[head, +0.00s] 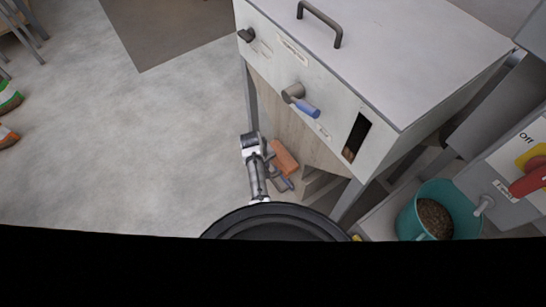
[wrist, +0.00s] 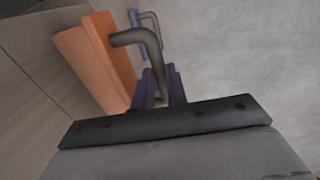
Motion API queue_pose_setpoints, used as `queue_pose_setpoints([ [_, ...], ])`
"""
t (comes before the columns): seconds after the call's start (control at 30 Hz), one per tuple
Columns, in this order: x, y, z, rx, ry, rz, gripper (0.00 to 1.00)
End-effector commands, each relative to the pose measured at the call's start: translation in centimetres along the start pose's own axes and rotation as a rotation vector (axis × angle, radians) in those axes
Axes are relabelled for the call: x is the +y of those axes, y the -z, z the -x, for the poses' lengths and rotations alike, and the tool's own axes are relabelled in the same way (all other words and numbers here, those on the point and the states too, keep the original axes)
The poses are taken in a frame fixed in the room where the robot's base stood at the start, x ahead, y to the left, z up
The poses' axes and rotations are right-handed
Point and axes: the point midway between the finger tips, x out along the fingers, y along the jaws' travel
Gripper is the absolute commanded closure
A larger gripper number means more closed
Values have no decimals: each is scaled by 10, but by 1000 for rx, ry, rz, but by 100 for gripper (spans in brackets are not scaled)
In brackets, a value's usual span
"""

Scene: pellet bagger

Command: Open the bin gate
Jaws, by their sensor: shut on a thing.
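The bin gate appears as an orange plate (wrist: 98,62) in the wrist view, with a bent dark grey handle (wrist: 130,38) on its face. The orange plate also shows in the head view (head: 284,157), below the front of the bin. My gripper (wrist: 160,82) has its purple fingers shut on the lower end of the bent handle. The fingers hide the part of the handle between them. In the head view, my arm partly covers this area, and the grip is too small to make out.
The light grey bin (head: 400,55) stands above, with a blue-handled lever (head: 303,104) and a dark slot (head: 356,137) on its front. A teal bucket of pellets (head: 410,222) and a red switch (head: 528,182) are at right. Open floor (head: 130,150) lies to the left.

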Motion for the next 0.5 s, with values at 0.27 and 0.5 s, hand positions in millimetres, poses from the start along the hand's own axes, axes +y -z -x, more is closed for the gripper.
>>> queue_pose_setpoints([
  [0.27,-22,0,5,0,0,1,100],
  [0.5,-21,0,5,1,0,1,79],
])
